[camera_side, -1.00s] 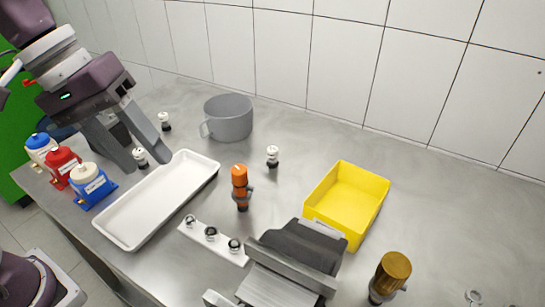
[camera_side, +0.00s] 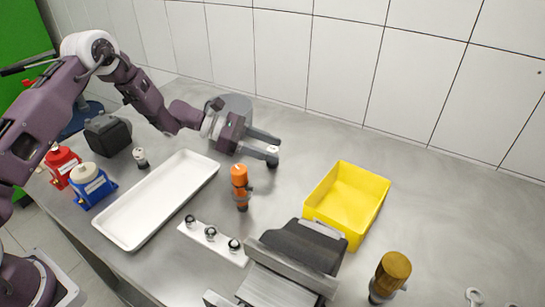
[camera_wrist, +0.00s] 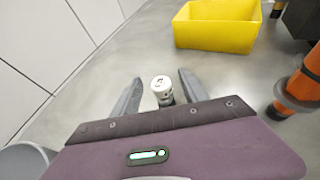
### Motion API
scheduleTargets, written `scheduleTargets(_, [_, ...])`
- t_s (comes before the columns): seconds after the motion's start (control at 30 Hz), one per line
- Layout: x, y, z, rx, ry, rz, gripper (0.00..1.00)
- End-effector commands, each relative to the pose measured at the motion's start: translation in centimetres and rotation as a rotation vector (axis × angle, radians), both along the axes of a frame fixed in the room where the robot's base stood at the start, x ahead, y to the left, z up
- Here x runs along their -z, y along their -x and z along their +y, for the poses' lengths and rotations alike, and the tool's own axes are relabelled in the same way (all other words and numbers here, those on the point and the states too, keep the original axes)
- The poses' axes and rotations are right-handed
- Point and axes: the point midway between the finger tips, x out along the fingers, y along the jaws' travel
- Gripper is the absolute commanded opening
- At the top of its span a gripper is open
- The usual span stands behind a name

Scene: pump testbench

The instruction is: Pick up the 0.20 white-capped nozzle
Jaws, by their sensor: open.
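A white-capped nozzle (camera_side: 272,149) stands upright on the steel table behind the orange-topped part. It also shows in the wrist view (camera_wrist: 161,88), with a dark mark on its cap that I cannot read. My gripper (camera_wrist: 160,78) is open, low and horizontal, with one finger on each side of this nozzle. In the side view my gripper (camera_side: 275,148) partly covers it. I cannot tell whether a finger touches it.
The white tray (camera_side: 122,238), orange-topped part (camera_side: 240,185) and yellow bin (camera_side: 325,212) stand nearby. A grey mug (camera_side: 238,101) is behind my gripper. A vise (camera_side: 293,262) and white strip holder (camera_side: 222,248) are in front. Table right of the bin is mostly clear.

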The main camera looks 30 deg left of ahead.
Motion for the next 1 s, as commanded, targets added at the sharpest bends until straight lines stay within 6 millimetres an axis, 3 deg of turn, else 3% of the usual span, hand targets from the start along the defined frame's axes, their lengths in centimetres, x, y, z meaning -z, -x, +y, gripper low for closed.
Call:
scheduleTargets(0.3, [0.4,-0.4,-0.9,-0.001,-0.002,0.000,0.50])
scheduleTargets(0.57, [0.4,-0.4,-0.9,0.000,-0.002,0.000,0.00])
scheduleTargets(0.87, [0.1,-0.4,-0.9,0.001,-0.002,-0.001,0.00])
scheduleTargets(1.0, [-2.8,-0.4,-0.8,0.000,-0.003,-0.006,0.00])
